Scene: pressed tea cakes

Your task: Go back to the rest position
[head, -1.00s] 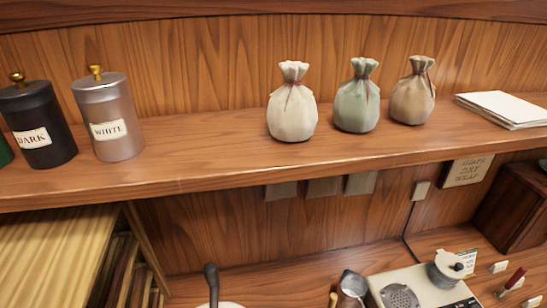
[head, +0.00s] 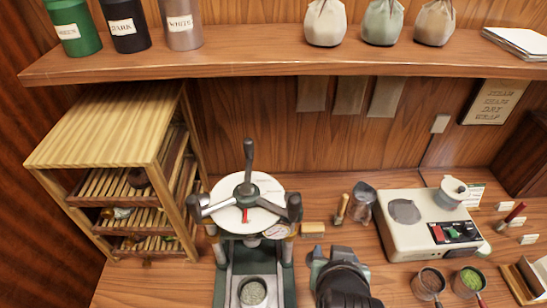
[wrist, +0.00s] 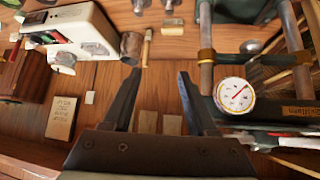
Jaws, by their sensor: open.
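My gripper (wrist: 160,76) is open in the wrist view, its two dark fingers apart with nothing between them. Part of my dark arm shows at the bottom middle of the head view, to the right of the press; the fingertips cannot be made out there. The green press (head: 248,190) stands on the counter with its round white plate and upright handle. In the wrist view the press's dial gauge (wrist: 234,95) is to the right of my fingers.
A slatted wooden rack (head: 115,165) stands left of the press. A hot plate unit (head: 415,237) is at right, with a cup of dark leaves (head: 429,281) and a cup of green powder (head: 468,281) before it. A shelf (head: 270,62) with canisters and tied bags runs above.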

